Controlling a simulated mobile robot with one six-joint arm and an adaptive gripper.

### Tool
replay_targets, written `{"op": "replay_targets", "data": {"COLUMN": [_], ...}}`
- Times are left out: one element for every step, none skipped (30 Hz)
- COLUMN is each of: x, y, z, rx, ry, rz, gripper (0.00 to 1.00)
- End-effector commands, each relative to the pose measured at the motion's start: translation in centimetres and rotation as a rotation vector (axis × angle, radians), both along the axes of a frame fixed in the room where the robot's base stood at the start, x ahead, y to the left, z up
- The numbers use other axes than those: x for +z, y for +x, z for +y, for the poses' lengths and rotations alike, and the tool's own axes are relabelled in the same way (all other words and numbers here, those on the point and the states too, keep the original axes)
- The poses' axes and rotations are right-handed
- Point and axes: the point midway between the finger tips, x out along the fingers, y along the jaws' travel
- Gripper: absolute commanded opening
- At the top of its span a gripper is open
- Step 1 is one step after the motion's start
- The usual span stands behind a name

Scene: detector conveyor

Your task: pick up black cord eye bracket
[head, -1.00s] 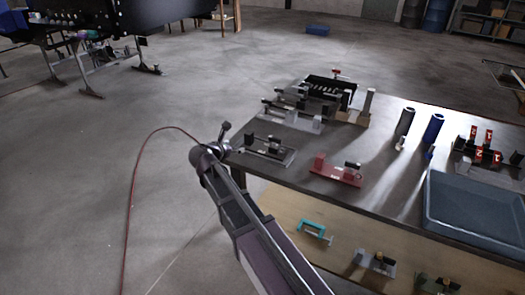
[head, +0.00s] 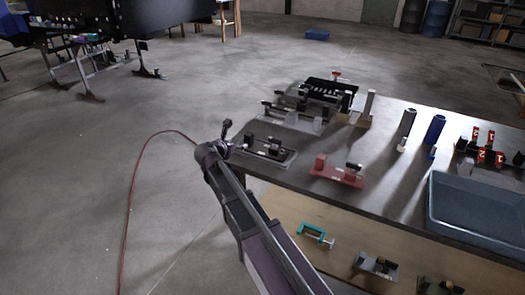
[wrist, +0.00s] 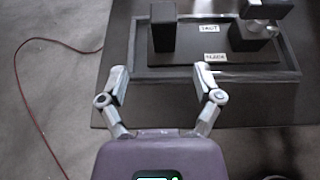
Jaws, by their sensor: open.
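My gripper (wrist: 160,75) is open and empty in the wrist view, its fingers spread apart short of a framed dark fixture (wrist: 140,73). In that fixture stand a black upright block (wrist: 163,28) at left and a black part (wrist: 267,10) at right, above a silvery round piece. I cannot tell which of these is the black cord eye bracket. In the head view, my gripper (head: 225,138) is at the left corner of the table, beside the same fixture (head: 284,163); its fingers are small there.
On the table (head: 385,185) stand a red fixture (head: 335,175), a black rack (head: 330,90), blue cylinder (head: 434,132) and a blue-grey tray (head: 480,245). A lower shelf holds a teal bracket (head: 312,231). A red cable (head: 131,190) lies on the floor at left.

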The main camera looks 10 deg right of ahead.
Motion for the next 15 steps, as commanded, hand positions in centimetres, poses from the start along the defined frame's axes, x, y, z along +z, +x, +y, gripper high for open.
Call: {"op": "replay_targets", "data": {"x": [-0.6, -0.8, -1.0, -1.1, -1.2, -1.3, -1.4, -1.5, -1.5, -1.5, -1.5, -1.5, -1.5, -1.5, -1.5], "y": [0.8, 1.1, 1.6, 1.8, 2.1, 2.3, 2.5, 2.6, 2.8, 2.9, 2.9, 2.9, 2.9, 2.9, 2.9], "z": [-0.4, -0.7, -1.0, -1.2, -1.4, -1.5, -1.7, -1.8, -1.9, -2.0, -2.0, -2.1, -2.1, -2.1, -2.1], "rx": [-0.002, -0.002, -0.002, -0.002, -0.001, -0.001, 0.0, 0.0, 0.0, 0.0, 0.0, 0.0, 0.0, 0.0, 0.0], "ry": [-0.001, -0.001, -0.001, 0.0, 0.0, 0.0, 0.001, 0.001, 0.001, 0.001, 0.001, 0.001, 0.001, 0.001, 0.001], "rz": [0.0, 0.0, 0.0, 0.0, 0.0, 0.0, -0.001, -0.001, -0.001, 0.0, 0.0, 0.0, 0.0, 0.0, 0.001], "gripper": [0.83, 0.83, 0.83, 0.83, 0.83, 0.83, 0.83, 0.83, 0.83, 0.83, 0.83, 0.83, 0.83, 0.83, 0.83]}}
